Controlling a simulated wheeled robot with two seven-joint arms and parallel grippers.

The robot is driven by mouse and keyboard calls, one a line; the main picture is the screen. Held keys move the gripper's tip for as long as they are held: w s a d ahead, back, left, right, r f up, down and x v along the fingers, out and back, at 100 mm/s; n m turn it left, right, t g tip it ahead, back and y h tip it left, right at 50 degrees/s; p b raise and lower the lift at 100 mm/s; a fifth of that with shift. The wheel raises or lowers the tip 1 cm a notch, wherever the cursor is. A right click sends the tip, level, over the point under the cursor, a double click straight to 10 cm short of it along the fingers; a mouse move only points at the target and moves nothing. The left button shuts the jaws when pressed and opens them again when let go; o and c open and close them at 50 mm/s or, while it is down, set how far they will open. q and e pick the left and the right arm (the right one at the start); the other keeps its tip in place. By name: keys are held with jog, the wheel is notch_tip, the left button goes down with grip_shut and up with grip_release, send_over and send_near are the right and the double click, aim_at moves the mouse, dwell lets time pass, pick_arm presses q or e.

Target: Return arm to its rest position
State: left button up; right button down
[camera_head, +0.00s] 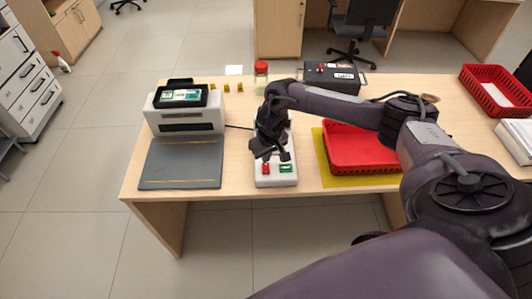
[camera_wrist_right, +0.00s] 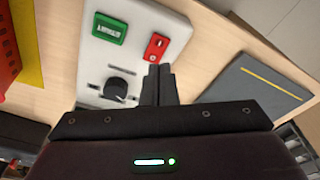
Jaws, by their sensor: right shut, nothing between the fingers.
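My right arm reaches in from the right in the head view, and its gripper (camera_head: 273,152) hangs over the white control box (camera_head: 275,181) on the counter. The gripper is shut and holds nothing. In the right wrist view the closed fingertips (camera_wrist_right: 158,72) point toward the box's red button (camera_wrist_right: 156,47); whether they touch it I cannot tell. The green button (camera_wrist_right: 109,30) and a black knob (camera_wrist_right: 118,88) are beside it. In the head view the red button (camera_head: 266,169) and green button (camera_head: 285,168) show just in front of the gripper. My left gripper is not in view.
A grey mat (camera_head: 180,164) and a white machine (camera_head: 187,118) are left of the box. A red tray (camera_head: 362,149) on a yellow mat (camera_head: 322,170) lies close on the right, under my arm. A red-lidded jar (camera_head: 261,76) and black case (camera_head: 334,78) stand behind.

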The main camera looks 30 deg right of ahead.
jog(key=shift+r+p, duration=0.6)
jog(key=shift+r, duration=0.2)
jog(key=shift+a+f, duration=0.1)
